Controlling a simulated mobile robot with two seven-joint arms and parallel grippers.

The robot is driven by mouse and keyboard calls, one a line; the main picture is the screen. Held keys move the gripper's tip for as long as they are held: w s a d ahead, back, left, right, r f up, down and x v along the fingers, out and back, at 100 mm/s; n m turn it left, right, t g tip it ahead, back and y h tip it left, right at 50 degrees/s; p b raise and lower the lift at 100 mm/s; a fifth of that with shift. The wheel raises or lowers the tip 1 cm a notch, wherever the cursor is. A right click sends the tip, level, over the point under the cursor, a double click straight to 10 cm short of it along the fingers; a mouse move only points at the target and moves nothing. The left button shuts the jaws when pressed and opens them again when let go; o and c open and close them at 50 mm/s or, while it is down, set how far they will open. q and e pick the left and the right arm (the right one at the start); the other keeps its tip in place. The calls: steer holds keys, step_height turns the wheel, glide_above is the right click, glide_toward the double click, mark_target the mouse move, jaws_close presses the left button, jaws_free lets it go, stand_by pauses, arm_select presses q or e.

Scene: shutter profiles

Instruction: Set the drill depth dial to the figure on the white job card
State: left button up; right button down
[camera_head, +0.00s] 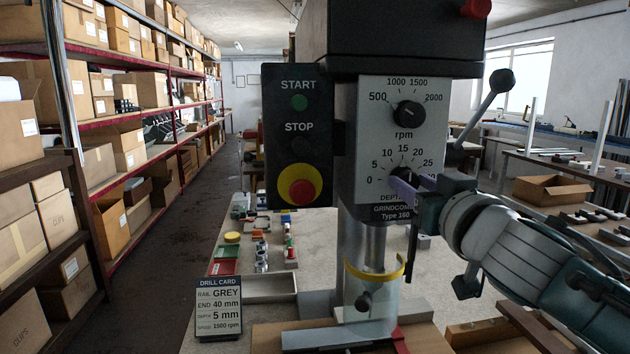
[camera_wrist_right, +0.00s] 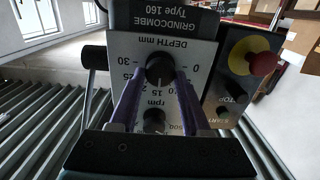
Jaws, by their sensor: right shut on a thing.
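The drill's depth dial (camera_wrist_right: 160,70) is a black knob on a pale panel with a scale from 0 to 30 mm. My right gripper (camera_head: 412,190) is shut on this dial, with one purple finger on each side of it. The fingers cover part of the dial and scale in the head view, and I cannot read the pointer surely. The drill card (camera_head: 218,308) stands at the table's left front and reads depth 5 mm, end 40 mm, rail grey, speed 1500 rpm. My left gripper is not in view.
The rpm dial (camera_head: 408,115) sits just above the depth dial. A switch box with a red stop button (camera_head: 301,191) is to its left. A yellow-rimmed clear guard (camera_head: 372,290) stands below. Small parts and trays lie on the bench behind the card.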

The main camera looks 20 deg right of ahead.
steer(key=shift+n, duration=0.3)
steer(key=n, duration=0.5)
steer(key=shift+a+n, duration=0.15)
steer(key=shift+n, duration=0.25)
steer(key=n, duration=0.5)
steer(key=shift+b, duration=0.35)
steer(key=shift+n, duration=0.3)
steer(key=shift+c, duration=2)
jaws_free()
steer(key=shift+f, duration=0.1)
